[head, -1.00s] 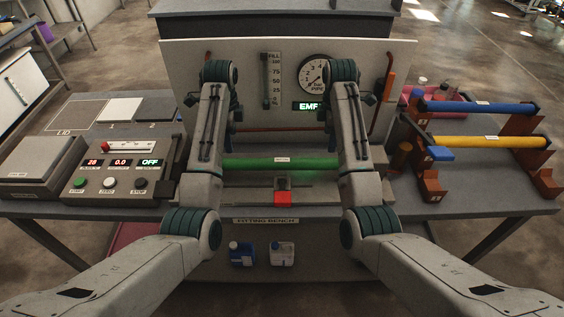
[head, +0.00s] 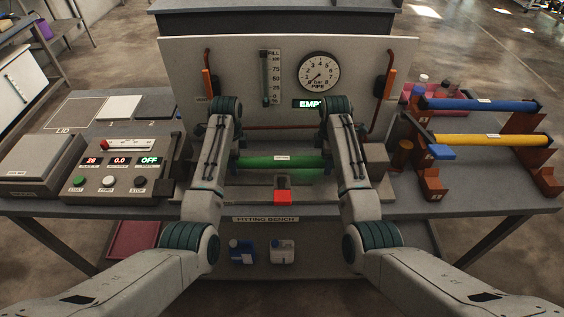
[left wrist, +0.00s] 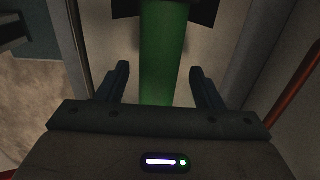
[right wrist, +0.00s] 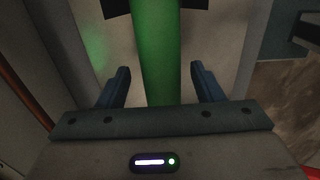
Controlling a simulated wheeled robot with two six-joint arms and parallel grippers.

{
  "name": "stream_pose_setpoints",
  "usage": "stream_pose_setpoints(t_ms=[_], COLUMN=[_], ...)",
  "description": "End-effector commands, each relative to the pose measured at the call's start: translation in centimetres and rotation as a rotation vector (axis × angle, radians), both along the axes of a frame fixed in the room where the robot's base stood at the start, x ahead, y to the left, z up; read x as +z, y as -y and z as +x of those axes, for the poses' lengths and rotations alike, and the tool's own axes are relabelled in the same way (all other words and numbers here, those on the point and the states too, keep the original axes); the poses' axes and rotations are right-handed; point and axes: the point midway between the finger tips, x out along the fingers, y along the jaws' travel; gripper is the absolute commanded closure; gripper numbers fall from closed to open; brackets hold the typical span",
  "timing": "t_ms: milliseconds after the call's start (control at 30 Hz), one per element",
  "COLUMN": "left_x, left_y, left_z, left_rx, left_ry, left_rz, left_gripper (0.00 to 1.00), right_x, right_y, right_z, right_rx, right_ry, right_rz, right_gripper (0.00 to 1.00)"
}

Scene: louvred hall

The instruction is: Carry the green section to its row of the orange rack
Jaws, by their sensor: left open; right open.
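The green section (head: 280,161) lies level across the fitting bench, between my two forearms. My left gripper (left wrist: 160,80) is open, with the green section running between its fingers in the left wrist view. My right gripper (right wrist: 162,80) is open, and the section likewise runs between its fingers in the right wrist view. Neither gripper is shut on it. My forearms mostly hide both grippers in the head view. The orange rack (head: 432,183) stands at the right. It holds a blue section (head: 480,104) at the back and a yellow section (head: 490,140) in front; its front supports are bare.
A panel with a pressure gauge (head: 319,72) and orange-handled pipes rises behind the section. A control box (head: 120,172) stands at the left. A blue piece (head: 440,152) lies at the rack's left side.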

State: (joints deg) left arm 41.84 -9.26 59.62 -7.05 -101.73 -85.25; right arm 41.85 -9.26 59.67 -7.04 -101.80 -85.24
Motion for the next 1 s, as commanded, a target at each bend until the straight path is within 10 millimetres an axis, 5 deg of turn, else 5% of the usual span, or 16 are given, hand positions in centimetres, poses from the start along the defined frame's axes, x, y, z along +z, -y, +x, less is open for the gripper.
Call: stream_pose_setpoints(t_ms=[233,533,1000], left_x=[-0.03,-0.03,0.72], left_y=[0.00,0.01,0.03], left_z=[-0.01,-0.02,0.02], left_rx=[0.000,0.000,0.000], left_ry=[0.000,0.000,0.001], left_rz=[0.000,0.000,-0.001], left_gripper=[0.39,0.98,1.00], right_x=[-0.03,-0.02,0.73], right_y=[-0.01,-0.02,-0.04], right_z=[-0.01,-0.01,0.02], right_rx=[0.000,0.000,0.000], right_ry=[0.000,0.000,0.001], right_rz=[0.000,0.000,0.001], right_gripper=[0.39,0.98,1.00])
